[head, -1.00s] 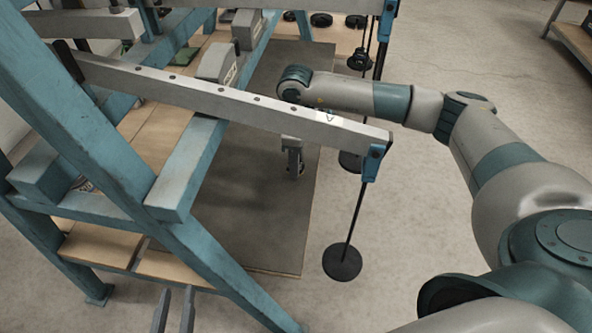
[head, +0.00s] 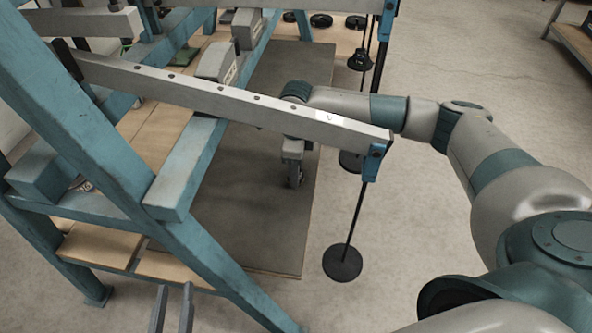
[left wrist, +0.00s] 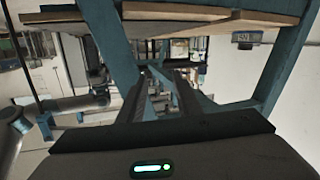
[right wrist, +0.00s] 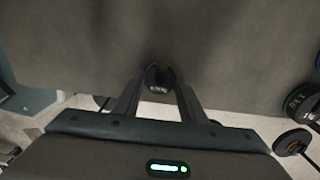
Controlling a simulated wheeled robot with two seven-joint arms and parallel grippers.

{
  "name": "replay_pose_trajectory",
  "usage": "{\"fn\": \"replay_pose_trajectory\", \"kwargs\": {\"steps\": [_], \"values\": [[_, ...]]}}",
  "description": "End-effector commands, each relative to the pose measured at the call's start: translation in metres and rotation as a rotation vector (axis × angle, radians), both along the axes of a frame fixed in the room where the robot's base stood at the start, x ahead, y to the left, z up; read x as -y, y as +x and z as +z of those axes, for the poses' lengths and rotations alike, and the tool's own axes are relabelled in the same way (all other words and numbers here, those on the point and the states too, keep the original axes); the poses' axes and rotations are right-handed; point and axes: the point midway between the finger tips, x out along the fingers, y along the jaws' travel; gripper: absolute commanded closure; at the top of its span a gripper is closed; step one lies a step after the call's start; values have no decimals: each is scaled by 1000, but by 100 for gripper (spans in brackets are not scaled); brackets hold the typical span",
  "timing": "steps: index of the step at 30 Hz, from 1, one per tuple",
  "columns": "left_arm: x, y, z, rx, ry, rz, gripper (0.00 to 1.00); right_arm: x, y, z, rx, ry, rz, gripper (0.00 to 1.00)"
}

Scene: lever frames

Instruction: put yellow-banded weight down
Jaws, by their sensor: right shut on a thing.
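My right gripper (head: 294,183) hangs below the near lever beam (head: 255,109), over the dark mat (head: 248,225). In the right wrist view my right gripper (right wrist: 158,92) is shut on a small dark weight (right wrist: 158,77) with a pale marking. No yellow band can be made out on it, and the fingers hide part of it. Whether it touches the mat is unclear. My left gripper (head: 172,300) is at the bottom of the head view with its fingers apart and nothing between them. The left wrist view also shows its fingers (left wrist: 162,95) apart.
A hanger with a black disc (head: 342,263) hangs from the near beam's end, right of my right gripper. Blue frame posts (head: 90,110) and wooden shelves (head: 100,243) stand at the left. More discs (right wrist: 300,98) show in the right wrist view. Open floor lies right.

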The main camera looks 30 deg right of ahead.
Motion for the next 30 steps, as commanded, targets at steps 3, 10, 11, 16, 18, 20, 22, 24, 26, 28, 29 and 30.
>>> {"fn": "replay_pose_trajectory", "kwargs": {"steps": [3,10,11,16,18,20,22,24,26,28,29,30], "values": [[0,0,1,9,-2,1,69,0,0,-1,1,1,0,96],[1,1,8,37,-11,2,69,0,0,-2,0,0,0,44],[1,1,8,37,-11,2,69,0,0,-2,0,0,0,44],[1,1,7,35,-10,1,69,0,0,-2,0,0,0,44],[1,1,7,34,-11,1,69,0,0,-2,0,0,0,44],[1,1,7,33,-11,1,69,0,0,-2,0,0,0,44],[1,1,7,29,-10,1,69,0,0,-1,0,0,0,44],[1,1,6,22,-8,0,69,0,0,0,0,0,0,44],[1,0,3,5,-4,-2,69,0,0,2,0,0,0,44],[1,0,-1,-14,2,-3,69,0,1,10,3,0,0,44],[1,0,-2,-22,4,-4,69,0,1,14,3,0,0,44],[-1,-1,-6,-41,10,-3,69,0,0,20,1,0,0,44]]}}
